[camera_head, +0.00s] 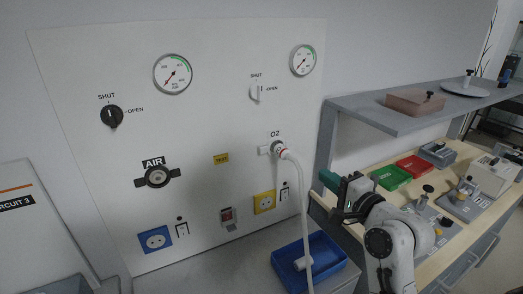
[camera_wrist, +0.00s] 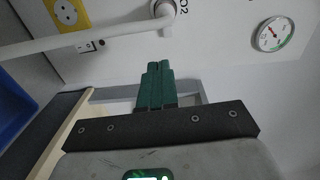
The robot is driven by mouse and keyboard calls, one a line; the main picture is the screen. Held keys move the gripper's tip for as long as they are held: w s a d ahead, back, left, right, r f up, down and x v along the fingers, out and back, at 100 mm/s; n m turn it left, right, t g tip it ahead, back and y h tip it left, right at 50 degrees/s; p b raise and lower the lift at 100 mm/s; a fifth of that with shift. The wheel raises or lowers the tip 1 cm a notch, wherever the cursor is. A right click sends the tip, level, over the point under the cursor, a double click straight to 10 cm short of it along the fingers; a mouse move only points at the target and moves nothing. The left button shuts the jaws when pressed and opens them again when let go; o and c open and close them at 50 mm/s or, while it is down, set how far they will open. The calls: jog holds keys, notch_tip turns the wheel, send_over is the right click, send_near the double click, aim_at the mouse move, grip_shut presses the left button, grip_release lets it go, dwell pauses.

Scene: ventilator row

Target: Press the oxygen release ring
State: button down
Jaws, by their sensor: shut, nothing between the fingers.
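The oxygen outlet (camera_head: 279,148), labelled O2, is on the white wall panel, with a white hose (camera_head: 301,205) joined to it and hanging down. The release ring is too small to tell apart clearly at the outlet; a small reddish mark shows there. In the wrist view the outlet (camera_wrist: 163,8) is at the top edge, partly cut off, with the hose (camera_wrist: 80,42) running left. My gripper (camera_head: 325,176) is right of and below the outlet, apart from it. Its green fingers are together and empty, and in the wrist view they (camera_wrist: 158,66) point up toward the outlet.
The panel also bears an AIR outlet (camera_head: 157,176), two gauges, two valve knobs and a yellow socket (camera_head: 264,202). A blue tray (camera_head: 342,277) sits below the hose. A grey shelf (camera_head: 395,123) and a wooden bench (camera_head: 400,193) with trays stand right, close to my arm.

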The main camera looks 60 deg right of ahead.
jog(key=shift+d+r+m, duration=0.1)
jog(key=shift+r+m, duration=0.2)
jog(key=shift+r, duration=0.3)
jog(key=shift+w+d+f+b, duration=0.1)
jog(key=shift+w+f+b, duration=0.1)
jog(key=shift+b, duration=0.2)
jog(key=b, duration=0.2)
send_near(290, 144)
jog(key=x, duration=0.6)
jog(key=shift+w+d, duration=0.15)
jog(key=shift+w, duration=0.25)
